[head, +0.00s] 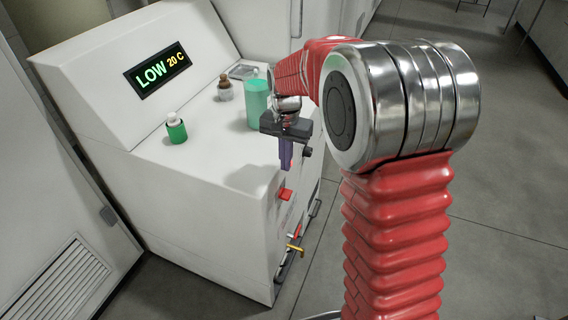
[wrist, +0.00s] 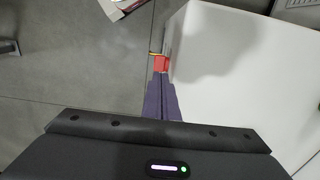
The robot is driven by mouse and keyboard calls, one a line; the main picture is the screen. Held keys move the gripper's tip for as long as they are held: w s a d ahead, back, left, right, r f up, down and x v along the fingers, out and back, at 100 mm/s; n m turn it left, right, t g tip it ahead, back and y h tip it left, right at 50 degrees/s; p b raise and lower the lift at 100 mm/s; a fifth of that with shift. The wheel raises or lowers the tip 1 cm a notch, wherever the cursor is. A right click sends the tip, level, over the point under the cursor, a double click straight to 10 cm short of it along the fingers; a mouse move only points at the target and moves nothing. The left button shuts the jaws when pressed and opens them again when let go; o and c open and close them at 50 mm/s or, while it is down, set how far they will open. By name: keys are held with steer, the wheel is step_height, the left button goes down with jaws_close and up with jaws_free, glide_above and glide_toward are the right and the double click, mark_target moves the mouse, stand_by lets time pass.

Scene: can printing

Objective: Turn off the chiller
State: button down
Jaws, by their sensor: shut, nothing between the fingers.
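The chiller (head: 215,195) is a white cabinet whose display (head: 158,70) reads "LOW 20 C". A red switch (head: 285,194) sticks out of its side face near the top edge; it also shows in the wrist view (wrist: 160,64). My gripper (head: 286,168) is shut and empty, pointing down just above the red switch in the head view. In the wrist view its purple fingers (wrist: 158,82) lie together, with their tips close to the red switch. I cannot tell whether they touch it.
On the chiller top stand a green bottle (head: 176,128), a teal cylinder (head: 257,100) and a small brown-capped jar (head: 225,88). Below the switch are red and yellow valve handles (head: 294,249). Grey floor (head: 480,260) is clear to the right.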

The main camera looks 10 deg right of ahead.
mark_target(283, 195)
step_height(283, 195, down, 12)
steer(key=shift+f, duration=0.1)
stand_by(0.4)
steer(key=shift+a, duration=0.15)
steer(key=shift+s, duration=0.1)
stand_by(0.3)
steer(key=shift+s+a+f, duration=0.25)
steer(key=shift+s+a, duration=0.05)
steer(key=shift+s, duration=0.2)
stand_by(0.3)
steer(key=shift+s+a+f, duration=0.1)
steer(key=shift+s+f, duration=0.1)
stand_by(0.4)
